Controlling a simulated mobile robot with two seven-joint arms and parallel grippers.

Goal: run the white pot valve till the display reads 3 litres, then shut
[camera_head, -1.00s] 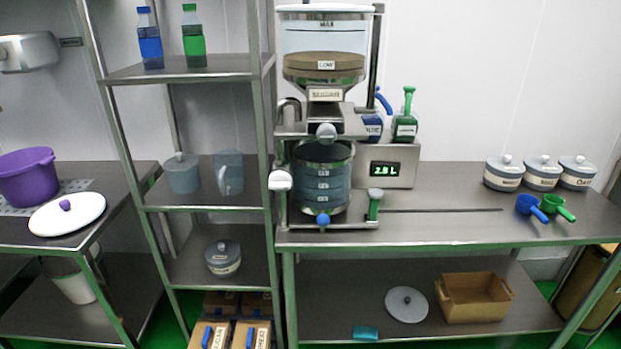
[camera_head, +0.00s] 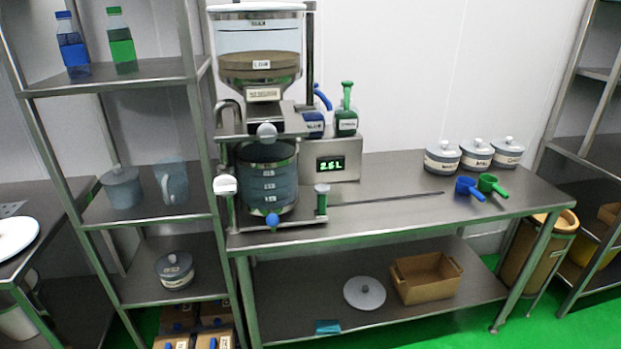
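A dispenser stands on the steel table, with a clear hopper (camera_head: 258,40) above a clear graduated pot (camera_head: 267,178). A white knob (camera_head: 225,184) sits at the pot's left. A pale grey knob (camera_head: 267,131) sits above the pot, a pale-capped green post (camera_head: 321,200) at its right and a blue knob (camera_head: 272,220) at its base. I cannot tell whether any valve is open. The green-lit display (camera_head: 330,164) appears to read 2.6 L. Neither of my grippers is in view.
Several lidded grey pots, including one at the left (camera_head: 443,157), and blue (camera_head: 469,188) and green (camera_head: 491,184) scoops sit on the table's right. The table's (camera_head: 385,215) front middle is clear except for a thin rod.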

